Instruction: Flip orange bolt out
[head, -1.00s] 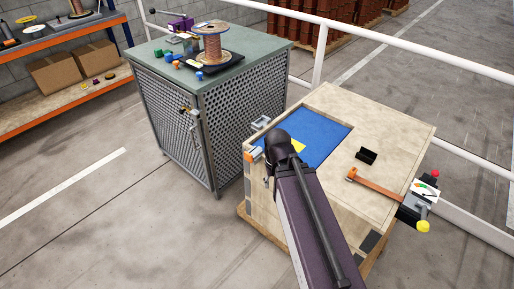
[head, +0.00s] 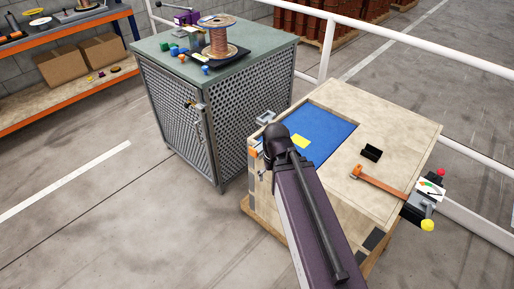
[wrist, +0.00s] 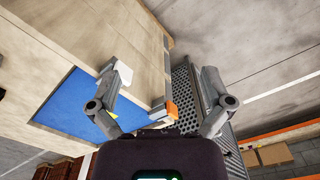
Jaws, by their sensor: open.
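The orange bolt (wrist: 172,110) shows as a small orange end beside a grey block (wrist: 158,113) at the edge of the wooden crate (wrist: 60,35) in the wrist view. In the head view the orange piece (head: 254,153) is at the left side of the crate (head: 400,125), partly hidden by my wrist. My gripper (wrist: 165,74) is open and empty, its fingers spread wide. The bolt lies between the fingers in the picture, with no contact visible. In the head view my arm hides most of the gripper.
The crate top has a blue recess (head: 325,128) with a yellow patch (head: 301,142), a black box (head: 371,152) and an orange-headed clamp (head: 380,184). A green-topped mesh cabinet (head: 225,75) stands close at the left. A white rail (head: 400,50) runs behind. Floor is clear at front left.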

